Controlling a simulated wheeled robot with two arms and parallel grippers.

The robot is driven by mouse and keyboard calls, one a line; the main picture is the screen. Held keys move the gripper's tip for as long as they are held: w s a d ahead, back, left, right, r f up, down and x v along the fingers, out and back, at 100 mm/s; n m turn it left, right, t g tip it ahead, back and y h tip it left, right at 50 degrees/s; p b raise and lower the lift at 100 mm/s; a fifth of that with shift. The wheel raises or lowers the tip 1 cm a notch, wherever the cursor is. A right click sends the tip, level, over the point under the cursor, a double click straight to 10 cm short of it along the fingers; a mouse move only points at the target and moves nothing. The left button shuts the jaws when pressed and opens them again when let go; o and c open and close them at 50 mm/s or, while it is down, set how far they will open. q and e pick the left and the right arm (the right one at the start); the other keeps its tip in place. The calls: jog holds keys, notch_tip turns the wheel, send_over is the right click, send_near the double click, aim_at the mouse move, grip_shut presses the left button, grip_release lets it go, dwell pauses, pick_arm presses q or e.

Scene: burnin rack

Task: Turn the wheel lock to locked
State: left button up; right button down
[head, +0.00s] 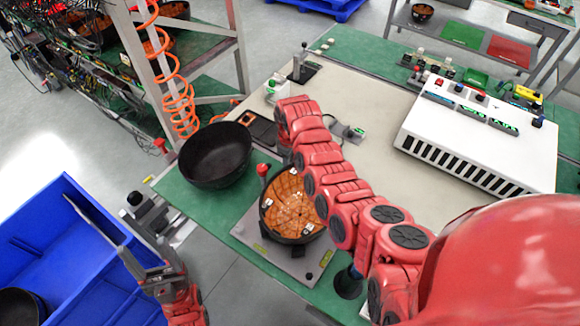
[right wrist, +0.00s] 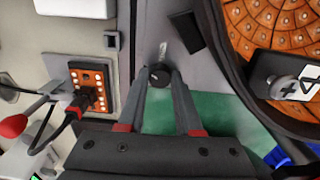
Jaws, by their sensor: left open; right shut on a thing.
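In the right wrist view, a small round black knob (right wrist: 160,77), which looks like the wheel lock, sits on a grey surface with a pale mark (right wrist: 163,50) just above it. My right gripper (right wrist: 159,71) is shut on this knob, one finger on each side. In the head view my right arm hides the knob and the right gripper. My left gripper (head: 92,222) is open and empty over the blue bin's edge. A round black holder with an orange segmented disc (head: 292,205) sits on a grey fixture plate (head: 295,265); the disc also shows in the right wrist view (right wrist: 275,22).
A black bowl (head: 215,155) stands left of the fixture. An orange socket panel (right wrist: 88,90) with a plugged cable is left of the knob. A white vented box (head: 480,135) stands on the right of the table. A blue bin (head: 90,262) is at lower left.

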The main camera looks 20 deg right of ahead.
jog(key=m+b, duration=0.6)
jog(key=shift+f, duration=0.2)
jog(key=m, duration=0.3)
jog(key=shift+r+b, duration=0.15)
jog(key=shift+b, duration=0.15)
jog(key=shift+m, duration=1.5)
jog(key=c, duration=0.6)
grip_release()
